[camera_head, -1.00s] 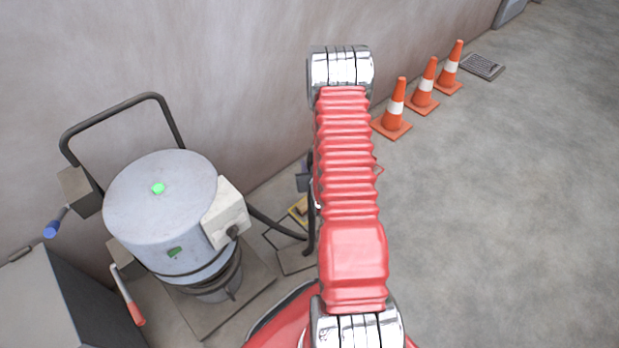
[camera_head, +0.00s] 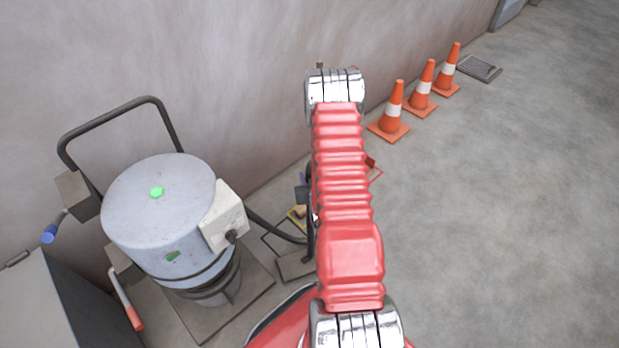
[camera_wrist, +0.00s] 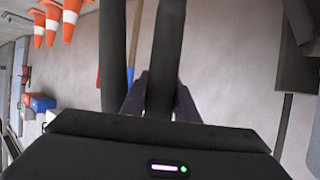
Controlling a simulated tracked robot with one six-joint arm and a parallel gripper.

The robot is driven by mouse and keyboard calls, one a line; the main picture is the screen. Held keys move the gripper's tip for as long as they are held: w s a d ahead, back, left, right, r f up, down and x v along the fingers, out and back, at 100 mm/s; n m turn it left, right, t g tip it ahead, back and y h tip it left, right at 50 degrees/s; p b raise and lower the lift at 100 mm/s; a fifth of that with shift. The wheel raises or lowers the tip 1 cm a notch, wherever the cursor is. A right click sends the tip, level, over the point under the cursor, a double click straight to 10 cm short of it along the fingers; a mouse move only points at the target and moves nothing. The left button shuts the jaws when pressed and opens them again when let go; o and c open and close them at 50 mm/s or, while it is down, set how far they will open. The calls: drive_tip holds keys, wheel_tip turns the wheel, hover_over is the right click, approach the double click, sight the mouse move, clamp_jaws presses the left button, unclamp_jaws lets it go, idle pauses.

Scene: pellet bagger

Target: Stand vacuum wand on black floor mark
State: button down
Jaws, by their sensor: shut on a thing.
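In the wrist view my gripper (camera_wrist: 160,100) is shut on a thick black tube (camera_wrist: 166,45), which looks like the vacuum wand and runs up out of the picture. A second dark tube (camera_wrist: 112,50) runs beside it. In the head view a black hose (camera_head: 272,227) leads from the grey vacuum drum (camera_head: 158,210) to a dark upright tube (camera_head: 310,225), partly hidden by my red arm. A black outline (camera_head: 283,236) is on the floor between drum and arm. My arm hides most of the gripper there, and the wand's lower end is not clear.
A grey flat block (camera_head: 296,266) lies by the black outline. Three orange cones (camera_head: 388,124) line the wall (camera_head: 230,60). Floor to the right is clear.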

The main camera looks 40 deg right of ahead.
drive_tip(key=shift+f, duration=0.1)
drive_tip(key=c, duration=1.4)
unclamp_jaws()
drive_tip(key=shift+s, duration=0.1)
drive_tip(key=v, duration=1.2)
drive_tip(key=shift+a, duration=0.1)
drive_tip(key=shift+f, duration=0.1)
